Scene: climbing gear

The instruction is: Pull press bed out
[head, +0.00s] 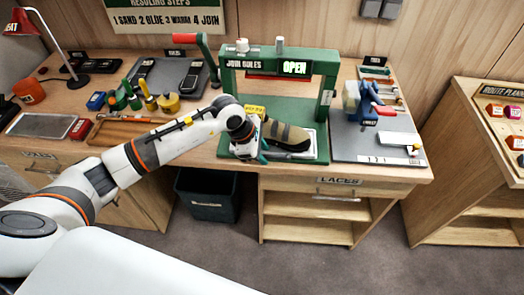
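A green press (328,92) stands on the bench, with a "JOIN SOLES" label and an "OPEN" sign on its crossbar. Its flat bed (312,158) shows under the frame, with a pale rim at its front right. A brown and dark climbing shoe (287,137) lies on the bed. My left gripper (262,152) is at the front left of the bed, beside the shoe's left end. Its fingers are small and partly hidden, so I cannot tell whether they are open or touch the bed. My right gripper is not in view.
A grey mat with a blue vise (372,106) lies to the right of the press. Glue bottles, brushes and a wooden-handled tool crowd the left bench. A dark bin (207,196) stands below, beside open shelves with a "LACES" drawer (338,181). Floor in front is clear.

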